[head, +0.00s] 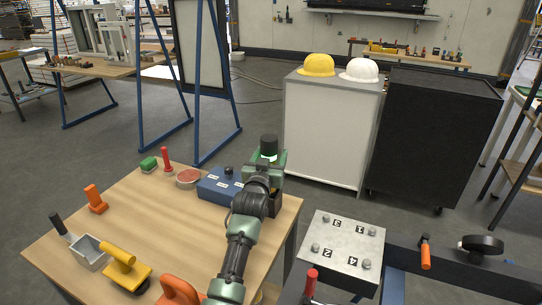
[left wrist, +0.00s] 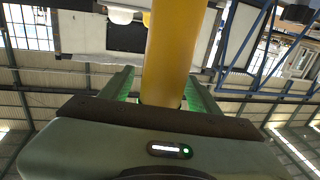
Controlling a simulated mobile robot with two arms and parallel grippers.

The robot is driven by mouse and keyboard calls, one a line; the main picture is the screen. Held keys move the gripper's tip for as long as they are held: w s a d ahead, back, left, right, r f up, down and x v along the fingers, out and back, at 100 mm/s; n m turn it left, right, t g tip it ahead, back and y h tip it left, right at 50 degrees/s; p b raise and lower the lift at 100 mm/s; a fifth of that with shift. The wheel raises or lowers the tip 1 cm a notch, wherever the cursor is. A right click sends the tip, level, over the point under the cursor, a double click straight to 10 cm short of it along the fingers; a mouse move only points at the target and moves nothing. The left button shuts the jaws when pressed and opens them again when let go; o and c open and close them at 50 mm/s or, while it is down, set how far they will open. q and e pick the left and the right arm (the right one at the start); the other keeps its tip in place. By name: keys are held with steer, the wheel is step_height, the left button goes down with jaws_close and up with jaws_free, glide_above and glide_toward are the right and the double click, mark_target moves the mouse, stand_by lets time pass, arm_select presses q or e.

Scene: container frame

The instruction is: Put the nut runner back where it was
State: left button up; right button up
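My left gripper (head: 267,160) is above the right back part of the wooden table (head: 155,225), beside the blue box. The left wrist view shows its green fingers (left wrist: 160,88) closed around a thick yellow cylinder (left wrist: 172,50), which looks like the body of the nut runner. The cylinder runs from between the fingers out past the top edge of that view, and its far end is not seen. In the head view my arm hides the yellow body; a black cylinder (head: 269,143) shows at the gripper, and I cannot tell whether it belongs to the tool. My right gripper is not in view.
The table also holds a blue box (head: 218,187), a yellow tool (head: 127,272), a grey box with a black handle (head: 88,252) and orange pieces (head: 96,198). A metal block with numbered bolts (head: 342,243) stands to the right. The table's middle is bare.

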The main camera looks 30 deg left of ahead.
arm_select(q)
steer(key=shift+r, duration=0.15)
steer(key=shift+s, duration=0.3)
steer(key=v, duration=1.1)
steer(key=shift+s+b, duration=0.25)
steer(key=shift+b, duration=0.05)
steer(key=shift+r, duration=0.1)
